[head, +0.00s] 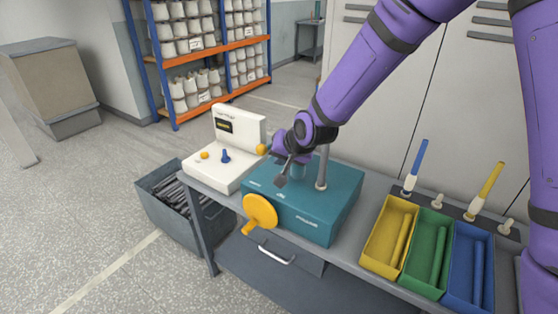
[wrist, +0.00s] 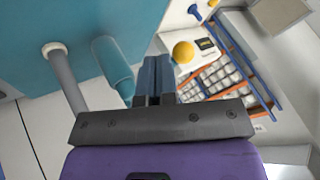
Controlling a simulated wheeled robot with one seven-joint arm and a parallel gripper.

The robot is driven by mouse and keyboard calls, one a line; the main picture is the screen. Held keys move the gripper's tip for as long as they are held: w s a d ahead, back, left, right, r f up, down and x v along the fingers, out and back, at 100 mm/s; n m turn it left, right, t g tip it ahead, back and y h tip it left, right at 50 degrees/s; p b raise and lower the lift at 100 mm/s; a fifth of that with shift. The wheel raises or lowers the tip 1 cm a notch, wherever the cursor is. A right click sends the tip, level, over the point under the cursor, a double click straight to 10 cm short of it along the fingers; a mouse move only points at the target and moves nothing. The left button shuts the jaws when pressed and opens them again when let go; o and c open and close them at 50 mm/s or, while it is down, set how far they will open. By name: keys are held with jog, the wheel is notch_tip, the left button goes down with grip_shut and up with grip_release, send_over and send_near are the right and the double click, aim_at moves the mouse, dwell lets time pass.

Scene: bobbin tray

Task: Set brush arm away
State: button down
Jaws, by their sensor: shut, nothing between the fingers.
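A teal machine box (head: 335,215) stands on the bench, with a yellow round handle (head: 260,211) on its front. A grey post (head: 322,168) and a short teal cylinder (head: 298,171) rise from its top; both show in the wrist view, the post (wrist: 63,75) left of the cylinder (wrist: 112,66). A yellow ball (head: 262,149) is left of my wrist, also in the wrist view (wrist: 183,51). My gripper (head: 282,181) is shut and empty above the box, beside the cylinder. I cannot tell which part is the brush arm; my wrist hides some of the top.
A white control unit (head: 225,165) with a blue knob stands left of the box. Yellow (head: 372,250), green (head: 412,265) and blue (head: 456,285) bins with upright brushes behind are at right. A grey crate (head: 165,212) stands left of the bench. Shelves of cones stand behind.

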jog(key=shift+s+d+r, duration=0.15)
jog(key=shift+s+r, duration=1.4)
jog(key=shift+r, duration=0.25)
jog(key=shift+d, duration=0.1)
jog(key=s+d+r+h, duration=0.2)
jog(key=s+d+r, duration=0.3)
jog(key=d+r, duration=0.35)
jog(key=s+d+r+h, duration=0.1)
jog(key=s+d+r, duration=0.5)
jog(key=d, duration=0.4)
jog(key=s+d+r+h, duration=0.1)
jog(key=s+d+r, duration=0.1)
jog(key=s+d, duration=0.3)
jog(key=s+d+r+g+h, duration=0.1)
jog(key=s+d+r, duration=0.2)
jog(key=s, duration=0.9)
jog(key=d, duration=0.3)
jog(key=shift+r+n, duration=0.2)
jog(key=shift+n, duration=0.2)
